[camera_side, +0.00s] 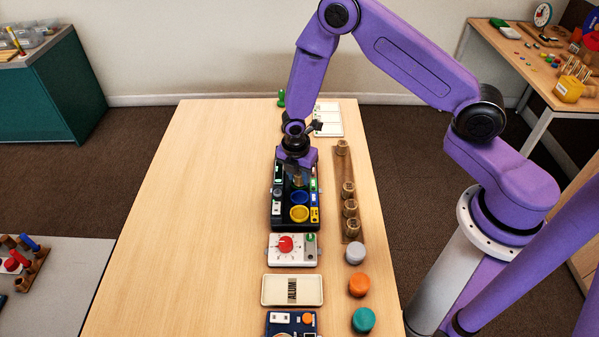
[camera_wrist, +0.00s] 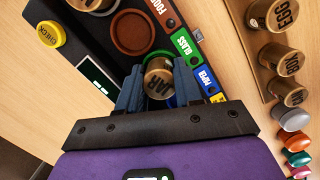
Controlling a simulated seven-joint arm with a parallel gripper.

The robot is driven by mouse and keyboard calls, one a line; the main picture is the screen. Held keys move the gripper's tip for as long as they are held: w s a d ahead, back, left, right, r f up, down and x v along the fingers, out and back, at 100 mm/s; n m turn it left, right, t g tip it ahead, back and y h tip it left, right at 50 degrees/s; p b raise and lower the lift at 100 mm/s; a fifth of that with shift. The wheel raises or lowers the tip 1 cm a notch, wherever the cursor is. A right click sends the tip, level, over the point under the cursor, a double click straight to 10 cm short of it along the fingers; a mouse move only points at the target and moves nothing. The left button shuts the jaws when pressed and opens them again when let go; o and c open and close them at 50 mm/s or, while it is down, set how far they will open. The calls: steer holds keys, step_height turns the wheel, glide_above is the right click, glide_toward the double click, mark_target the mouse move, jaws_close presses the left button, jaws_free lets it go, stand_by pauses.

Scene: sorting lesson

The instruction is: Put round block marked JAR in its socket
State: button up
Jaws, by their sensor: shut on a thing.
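The round wooden block marked JAR (camera_wrist: 158,84) is between my gripper's fingers, its lettered top facing the wrist camera. My gripper (camera_wrist: 159,88) is shut on it. In the side view my gripper (camera_side: 299,178) is low over the dark sorting board (camera_side: 281,222), with part of the block showing below it. In the wrist view a green socket rim (camera_wrist: 158,54) shows just past the block, beside the green GLASS label (camera_wrist: 184,43). A blue rim shows partly behind it. I cannot tell whether the block is above the green socket or partly in it.
Blue (camera_side: 298,197) and yellow (camera_side: 299,213) sockets lie nearer the side camera. A brown socket (camera_wrist: 132,33) is empty; another block (camera_wrist: 90,4) sits beyond it. Wooden blocks EGG (camera_wrist: 281,14) and BOX (camera_wrist: 282,58) stand on a strip at right. The table's left side is clear.

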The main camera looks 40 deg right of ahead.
mark_target(297, 176)
steer(key=shift+r, duration=0.25)
steer(key=shift+r, duration=0.35)
steer(key=shift+r, duration=0.2)
steer(key=shift+f, duration=0.85)
stand_by(1.0)
steer(key=o, duration=0.7)
steer(key=shift+s+a+r, duration=0.1)
steer(key=shift+a+r, duration=0.15)
steer(key=shift+r, duration=1.6)
steer(key=shift+s+a+r, duration=0.1)
steer(key=shift+a+r, duration=0.15)
steer(key=shift+r, duration=1.55)
steer(key=shift+s+a+r, duration=0.1)
steer(key=shift+a+r, duration=0.15)
steer(key=shift+r, duration=1.6)
